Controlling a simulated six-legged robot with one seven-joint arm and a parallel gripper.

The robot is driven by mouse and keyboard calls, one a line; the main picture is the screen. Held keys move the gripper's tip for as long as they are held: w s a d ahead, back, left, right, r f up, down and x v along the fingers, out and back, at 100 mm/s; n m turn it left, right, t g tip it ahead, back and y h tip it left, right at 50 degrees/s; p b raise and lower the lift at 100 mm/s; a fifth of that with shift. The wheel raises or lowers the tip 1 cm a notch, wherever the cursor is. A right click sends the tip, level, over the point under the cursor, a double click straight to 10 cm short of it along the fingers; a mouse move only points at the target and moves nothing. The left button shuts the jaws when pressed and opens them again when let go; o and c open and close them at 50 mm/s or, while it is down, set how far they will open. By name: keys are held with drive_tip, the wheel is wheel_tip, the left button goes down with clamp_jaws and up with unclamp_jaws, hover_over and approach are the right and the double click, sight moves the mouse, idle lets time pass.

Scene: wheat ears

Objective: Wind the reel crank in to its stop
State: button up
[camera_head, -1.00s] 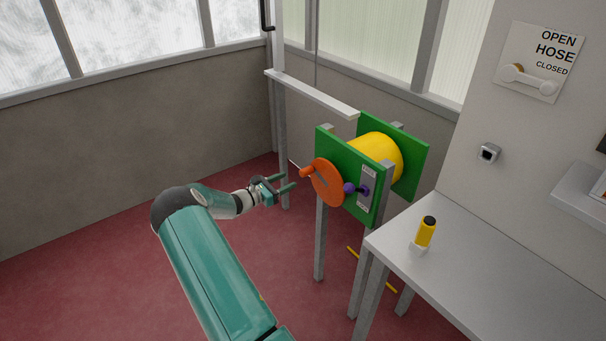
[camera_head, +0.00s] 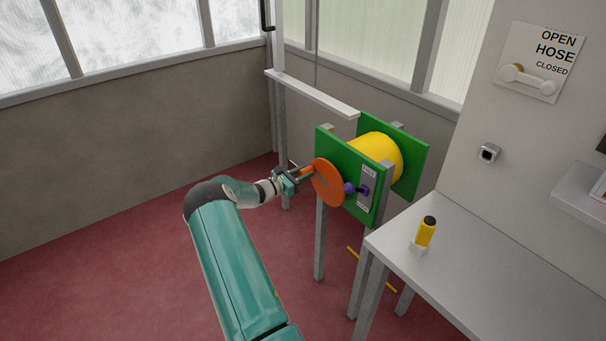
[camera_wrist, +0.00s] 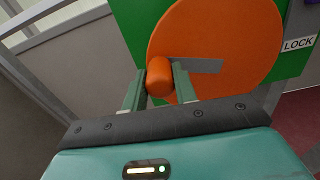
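The reel is a yellow drum (camera_head: 379,155) between green side plates (camera_head: 405,170). Its crank is an orange disc (camera_head: 327,183) with an orange peg handle (camera_head: 307,170), also seen in the wrist view (camera_wrist: 160,80). The handle sits at the disc's left side in the head view. My gripper (camera_head: 303,174) reaches the handle from the left. In the wrist view its green fingers (camera_wrist: 160,88) stand on either side of the handle, with narrow gaps near the finger bases.
A grey bench (camera_head: 480,260) with a yellow, black-topped object (camera_head: 426,232) stands at the right. A hose switch plate (camera_head: 538,65) is on the wall. Posts (camera_head: 320,240) hold the reel. The red floor at left is clear.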

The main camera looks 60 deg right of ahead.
clamp_jaws()
drive_tip(key=shift+r, duration=0.15)
